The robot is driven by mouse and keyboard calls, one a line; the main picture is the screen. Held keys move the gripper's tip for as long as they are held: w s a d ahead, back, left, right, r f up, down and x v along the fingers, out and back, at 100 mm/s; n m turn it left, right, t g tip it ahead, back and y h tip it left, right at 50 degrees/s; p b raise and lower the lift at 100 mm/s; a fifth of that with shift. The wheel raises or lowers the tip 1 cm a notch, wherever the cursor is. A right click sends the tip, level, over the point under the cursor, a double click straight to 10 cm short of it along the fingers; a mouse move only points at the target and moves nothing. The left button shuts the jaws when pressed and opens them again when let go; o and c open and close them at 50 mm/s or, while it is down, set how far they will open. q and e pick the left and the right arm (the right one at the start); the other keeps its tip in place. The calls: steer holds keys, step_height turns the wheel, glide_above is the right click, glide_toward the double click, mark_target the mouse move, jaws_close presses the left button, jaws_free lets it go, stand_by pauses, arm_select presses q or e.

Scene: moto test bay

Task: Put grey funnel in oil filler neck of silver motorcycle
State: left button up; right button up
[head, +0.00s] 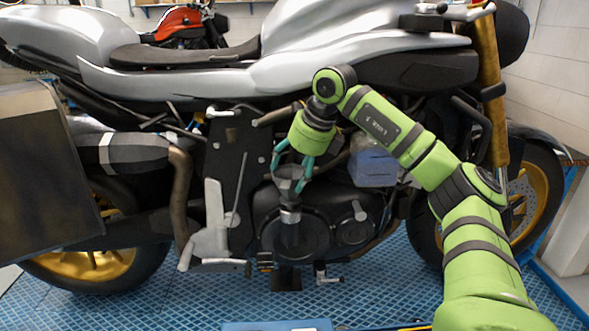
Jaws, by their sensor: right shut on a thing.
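The silver motorcycle (190,74) stands side-on across the head view. My right gripper (291,179) is in front of its engine, pointing down, with its teal fingers shut on the grey funnel (288,172). The funnel is upright, its wide mouth up, between the fingers. The oil filler neck (290,216) rises from the dark engine cover directly below the funnel. The funnel's lower end appears at or just above the neck's top; I cannot tell whether it is inside. My left gripper is out of view.
A bluish block-like thing (373,168) shows behind my right arm. A large dark box-like shape (45,180) fills the left edge. Blue grid flooring (380,285) lies below. An orange motorcycle (178,24) stands behind.

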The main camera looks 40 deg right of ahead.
steer(key=shift+f, duration=0.25)
steer(key=shift+s+f+b, duration=0.1)
steer(key=shift+f+b, duration=0.25)
steer(key=shift+b, duration=0.05)
steer(key=shift+f, duration=0.1)
steer(key=shift+f, duration=0.25)
stand_by(0.5)
steer(key=o, duration=1.2)
steer(key=v, duration=1.2)
